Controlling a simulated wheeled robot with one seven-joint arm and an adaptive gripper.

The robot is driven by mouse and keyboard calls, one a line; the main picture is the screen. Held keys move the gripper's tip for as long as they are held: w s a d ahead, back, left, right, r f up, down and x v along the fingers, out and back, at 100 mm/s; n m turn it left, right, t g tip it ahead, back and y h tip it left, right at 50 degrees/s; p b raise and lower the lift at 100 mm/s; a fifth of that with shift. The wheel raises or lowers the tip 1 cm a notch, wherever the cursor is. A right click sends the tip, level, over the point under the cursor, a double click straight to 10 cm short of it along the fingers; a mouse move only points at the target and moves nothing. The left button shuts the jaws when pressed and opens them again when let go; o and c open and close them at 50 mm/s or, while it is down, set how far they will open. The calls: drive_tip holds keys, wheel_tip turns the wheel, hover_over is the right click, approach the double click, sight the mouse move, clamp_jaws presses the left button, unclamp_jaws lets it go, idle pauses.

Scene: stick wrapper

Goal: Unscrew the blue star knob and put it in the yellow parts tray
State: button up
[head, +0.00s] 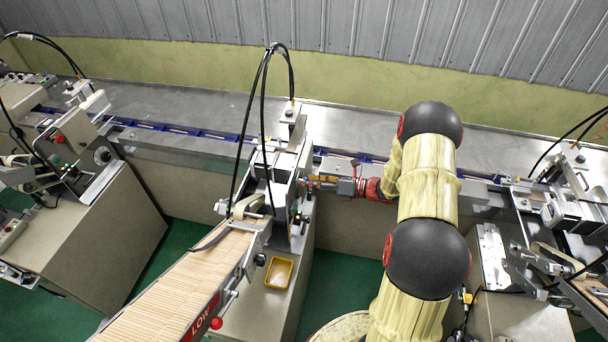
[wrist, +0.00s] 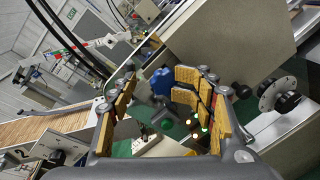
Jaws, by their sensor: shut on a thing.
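The blue star knob (wrist: 161,82) shows in the wrist view between the yellow-padded fingers of my gripper (wrist: 155,88). My gripper is shut on it. In the head view my gripper (head: 318,181) reaches left to the side of the middle machine, and I cannot make out the knob there. Grey metal parts lie close to the knob, but I cannot tell whether it is still threaded on. The yellow parts tray (head: 279,273) lies on the beige cabinet top, below and left of my gripper in the head view, and looks empty.
The middle machine (head: 288,150) has a sloping chute of sticks (head: 165,295) running to the lower left. Black cables (head: 265,110) arch above it. A blue-railed conveyor (head: 200,132) runs behind. More machines stand left and right. Green floor (head: 345,268) shows right of the tray.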

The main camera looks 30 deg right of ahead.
drive_tip(key=m+g+y+p, duration=0.1)
drive_tip(key=m+p, duration=0.1)
drive_tip(key=m, duration=0.3)
drive_tip(key=m+g+y+p, duration=0.1)
drive_tip(key=m+p, duration=0.2)
drive_tip(key=m, duration=0.2)
drive_tip(key=m+y+p, duration=0.2)
drive_tip(key=m+p, duration=0.1)
drive_tip(key=m, duration=0.2)
drive_tip(key=shift+a+r+m+g, duration=0.15)
drive_tip(key=shift+r+m+g, duration=0.05)
drive_tip(key=shift+m+g, duration=0.2)
drive_tip(key=shift+f, duration=0.2)
drive_tip(key=shift+w+d+f+b, duration=0.25)
drive_tip(key=shift+d+f+b, duration=0.1)
drive_tip(key=shift+b, duration=0.25)
drive_tip(key=shift+c, duration=1.3)
drive_tip(key=shift+f, duration=0.1)
drive_tip(key=c, duration=0.7)
drive_tip(key=shift+a, duration=0.1)
